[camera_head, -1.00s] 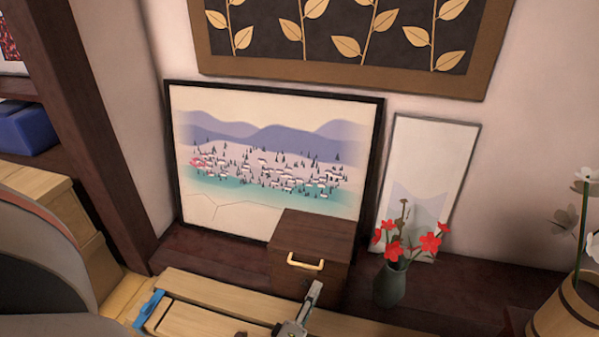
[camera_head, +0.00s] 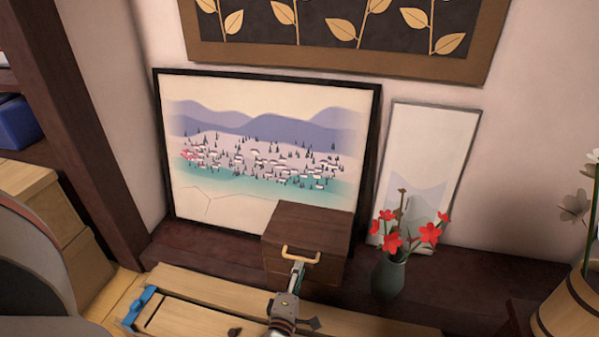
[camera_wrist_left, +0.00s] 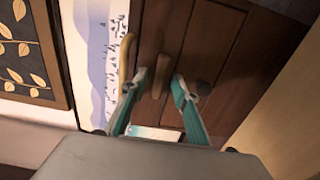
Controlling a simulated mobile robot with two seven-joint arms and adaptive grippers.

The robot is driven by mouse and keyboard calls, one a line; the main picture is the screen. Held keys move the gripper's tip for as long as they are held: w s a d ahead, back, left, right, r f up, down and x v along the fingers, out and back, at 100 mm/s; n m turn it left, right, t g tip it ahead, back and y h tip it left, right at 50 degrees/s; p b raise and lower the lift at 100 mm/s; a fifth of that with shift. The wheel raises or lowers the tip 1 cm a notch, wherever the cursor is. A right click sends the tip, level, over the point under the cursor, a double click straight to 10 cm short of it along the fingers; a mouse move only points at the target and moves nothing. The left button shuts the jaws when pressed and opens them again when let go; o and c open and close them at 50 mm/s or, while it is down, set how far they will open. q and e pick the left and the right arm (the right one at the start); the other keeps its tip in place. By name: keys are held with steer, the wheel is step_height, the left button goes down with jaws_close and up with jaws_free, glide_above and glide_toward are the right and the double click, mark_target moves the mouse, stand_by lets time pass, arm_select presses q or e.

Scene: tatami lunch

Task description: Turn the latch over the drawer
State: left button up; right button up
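A small dark brown wooden cabinet (camera_head: 322,225) stands against the picture, with a golden handle (camera_head: 301,256) high on its front. My left gripper (camera_head: 297,268) is at the cabinet front just below the handle. Its teal fingers (camera_wrist_left: 159,76) are apart, one on each side of the latch; contact cannot be told. In the head view the gripper hides the latch. My right gripper is out of view.
A grey vase with red flowers (camera_head: 388,277) stands close to the cabinet's right. A large framed landscape (camera_head: 200,120) and a narrow panel (camera_head: 435,150) lean on the wall. A wooden bucket (camera_head: 568,322) is at far right. Light wooden boards (camera_head: 200,320) lie in front.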

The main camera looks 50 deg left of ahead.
arm_select(q)
steer(key=shift+c, duration=0.3)
jaws_close()
steer(key=shift+n, duration=0.3)
steer(key=n, duration=1.7)
steer(key=shift+n, duration=0.3)
